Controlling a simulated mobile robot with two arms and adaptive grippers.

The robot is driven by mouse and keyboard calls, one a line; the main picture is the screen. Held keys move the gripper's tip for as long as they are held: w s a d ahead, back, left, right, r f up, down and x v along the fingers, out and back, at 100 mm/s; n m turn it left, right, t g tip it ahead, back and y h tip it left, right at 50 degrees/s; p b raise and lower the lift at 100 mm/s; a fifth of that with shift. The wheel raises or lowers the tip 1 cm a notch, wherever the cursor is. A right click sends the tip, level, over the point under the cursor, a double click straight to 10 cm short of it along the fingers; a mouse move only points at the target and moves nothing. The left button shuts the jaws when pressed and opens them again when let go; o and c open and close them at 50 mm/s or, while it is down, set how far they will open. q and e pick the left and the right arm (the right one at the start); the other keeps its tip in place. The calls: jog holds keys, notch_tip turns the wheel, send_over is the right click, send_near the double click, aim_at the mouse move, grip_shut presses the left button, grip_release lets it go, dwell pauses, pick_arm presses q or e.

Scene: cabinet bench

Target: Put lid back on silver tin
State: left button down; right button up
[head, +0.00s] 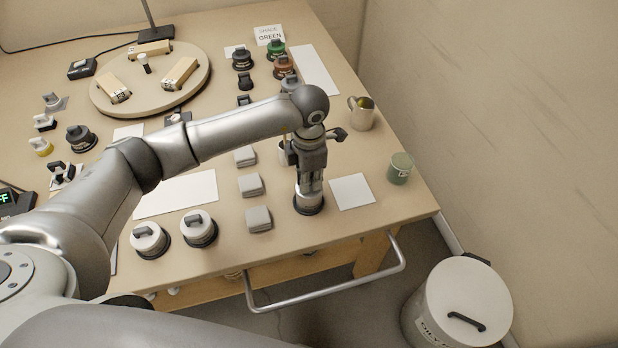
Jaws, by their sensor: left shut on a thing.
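The silver tin (309,202) is a short metallic cylinder on a dark round base, near the front edge of the bench. My left gripper (310,186) points straight down right over it and is shut. Its fingers close on the lid of the tin, which is mostly hidden between and below the fingertips. Whether the lid sits fully on the tin cannot be told from this angle. My right gripper is not in view.
Two white-lidded tins (200,229) stand to the left. A blank white card (352,191), a green cup (400,168) and a metal mug (361,113) are to the right.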

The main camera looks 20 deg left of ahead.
pick_arm(q)
jog(key=shift+f+b, duration=0.15)
jog(key=shift+b, duration=0.15)
dwell(0.8)
dwell(0.6)
jog(key=c, duration=1.4)
grip_release()
jog(key=shift+o, duration=0.4)
jog(key=o, duration=0.4)
